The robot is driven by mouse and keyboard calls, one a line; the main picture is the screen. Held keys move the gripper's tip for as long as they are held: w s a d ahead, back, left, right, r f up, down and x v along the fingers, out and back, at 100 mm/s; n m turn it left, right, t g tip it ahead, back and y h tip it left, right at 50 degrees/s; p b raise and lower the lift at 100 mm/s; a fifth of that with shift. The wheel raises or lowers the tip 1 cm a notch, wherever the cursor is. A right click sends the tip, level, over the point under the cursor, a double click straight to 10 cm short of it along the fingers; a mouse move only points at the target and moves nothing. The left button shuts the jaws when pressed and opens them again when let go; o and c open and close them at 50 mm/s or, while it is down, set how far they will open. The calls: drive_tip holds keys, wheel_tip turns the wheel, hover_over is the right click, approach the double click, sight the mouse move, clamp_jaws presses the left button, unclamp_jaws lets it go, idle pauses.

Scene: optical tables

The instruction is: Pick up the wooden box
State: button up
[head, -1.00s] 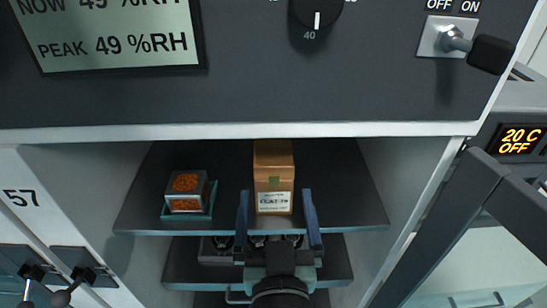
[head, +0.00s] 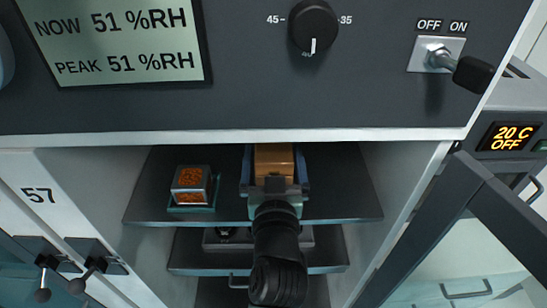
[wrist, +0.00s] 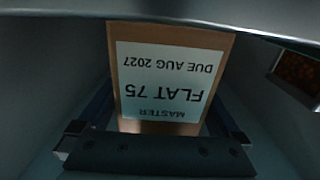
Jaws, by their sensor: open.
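The wooden box (head: 274,159) stands on the upper shelf (head: 340,195) inside the cabinet. In the wrist view the box (wrist: 215,55) shows a white label reading "MASTER FLAT 75, DUE AUG 2027", upside down. My gripper (head: 275,165) is open, with one blue finger on the left side of the box and one on the right. In the wrist view the fingers run along both sides of the box. I cannot tell whether they touch it. My gripper and wrist hide the front of the box in the head view.
A small clear case with orange beads (head: 190,187) sits on a teal tray at the left of the shelf. A lower shelf (head: 325,258) holds a dark grey item (head: 215,240). The cabinet's front panel (head: 250,137) overhangs the opening. The shelf right of the box is clear.

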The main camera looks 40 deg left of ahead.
clamp_jaws()
drive_tip(key=shift+r, duration=0.15)
idle(0.4)
